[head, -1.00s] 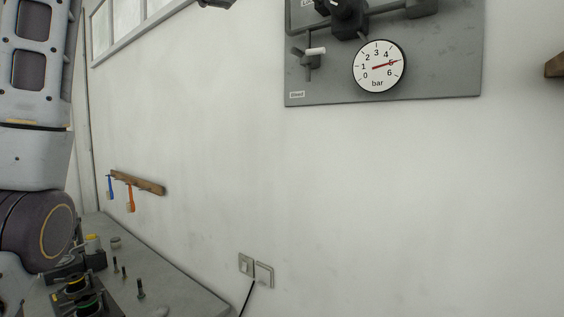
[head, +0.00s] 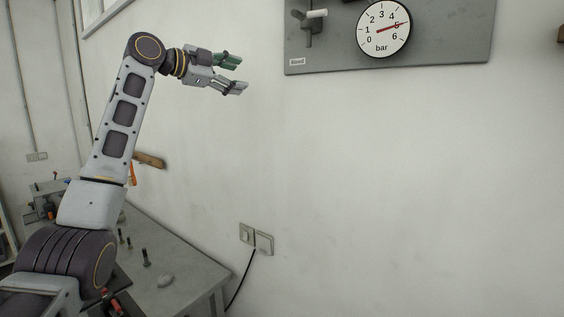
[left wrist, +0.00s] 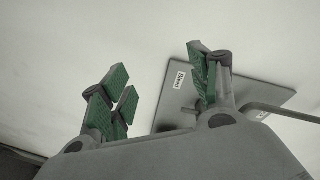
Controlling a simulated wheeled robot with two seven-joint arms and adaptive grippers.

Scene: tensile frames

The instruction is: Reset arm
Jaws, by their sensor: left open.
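My left arm rises from the lower left in the head view. Its left gripper (head: 240,75) is raised in front of the white wall, to the left of the grey panel (head: 440,50). The fingers are apart, with nothing between them. In the left wrist view the green-padded fingers (left wrist: 160,90) are spread and empty, with part of the panel (left wrist: 172,100) behind the right-hand finger. A round pressure gauge (head: 384,28) on the panel has its red needle near 5 bar. My right gripper is not in view.
A grey workbench (head: 190,262) stands at the lower left, with several bolts and small parts on it. A wooden rack (head: 150,160) is on the wall behind my arm.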

